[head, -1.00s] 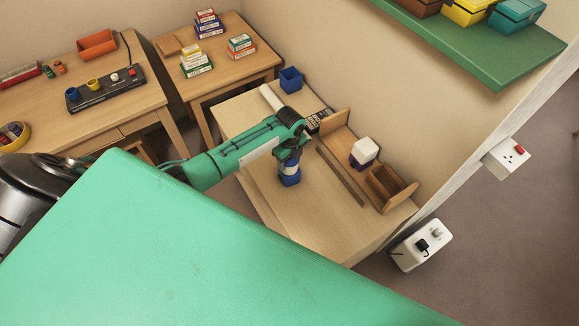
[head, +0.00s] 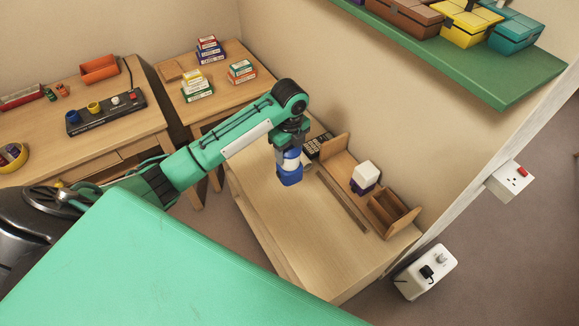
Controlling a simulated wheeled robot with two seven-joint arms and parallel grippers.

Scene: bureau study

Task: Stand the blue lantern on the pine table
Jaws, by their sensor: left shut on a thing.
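The blue lantern (head: 289,175) has a blue base and a pale middle. My left gripper (head: 291,148) points down and is shut on its upper part, which the fingers partly hide. The lantern hangs upright over the light wooden table (head: 325,240) in the middle of the view, seemingly a little above its top. Other wooden tables stand at the back and left, and I cannot tell by look alone which is called pine. My right gripper is not in view.
A wooden organiser (head: 392,212) and a white and purple object (head: 366,176) line the table's wall side, with a dark keypad device (head: 319,146) behind. The table's near part is clear. A green shelf (head: 470,60) juts from the wall above right.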

